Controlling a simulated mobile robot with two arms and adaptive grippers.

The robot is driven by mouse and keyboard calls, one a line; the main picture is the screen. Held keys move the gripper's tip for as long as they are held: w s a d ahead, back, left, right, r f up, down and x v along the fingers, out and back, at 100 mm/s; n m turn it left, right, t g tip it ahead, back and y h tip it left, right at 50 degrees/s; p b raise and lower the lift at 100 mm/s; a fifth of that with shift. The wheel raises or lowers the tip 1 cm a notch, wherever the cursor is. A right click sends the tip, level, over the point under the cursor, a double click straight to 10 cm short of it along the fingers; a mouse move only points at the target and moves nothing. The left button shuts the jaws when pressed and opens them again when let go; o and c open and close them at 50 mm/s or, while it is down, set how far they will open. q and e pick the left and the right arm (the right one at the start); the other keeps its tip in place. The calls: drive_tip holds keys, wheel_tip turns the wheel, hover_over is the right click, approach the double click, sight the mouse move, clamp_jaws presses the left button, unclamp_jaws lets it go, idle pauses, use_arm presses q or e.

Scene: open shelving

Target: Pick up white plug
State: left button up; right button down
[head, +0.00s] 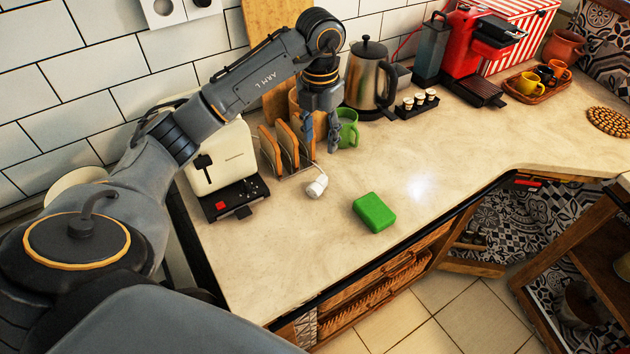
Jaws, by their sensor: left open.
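The white plug (317,187) lies on the countertop, in front of the toast rack and to the left of a green block. My left gripper (320,147) is open and points down above and behind the plug, in front of a green mug. Its fingers stand apart with nothing visible between them, and they do not appear to touch the plug. My right gripper is not in the picture.
A toast rack (287,147) with toast stands beside the cream toaster (222,158). The green mug (348,128) and metal kettle (369,82) are close behind the gripper. The green block (374,212) lies near the counter's front edge.

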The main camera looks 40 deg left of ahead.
use_arm(q)
drive_tip(key=p, duration=0.2)
hover_over(321, 179)
drive_tip(key=f, duration=0.8)
drive_tip(key=shift+s+a+f, duration=0.1)
drive_tip(key=shift+s, duration=0.2)
drive_tip(key=f, duration=0.1)
drive_tip(key=f+p, duration=0.1)
drive_tip(key=f, duration=0.3)
drive_tip(key=shift+w+p, duration=0.35)
drive_tip(key=shift+f, duration=0.2)
clamp_jaws()
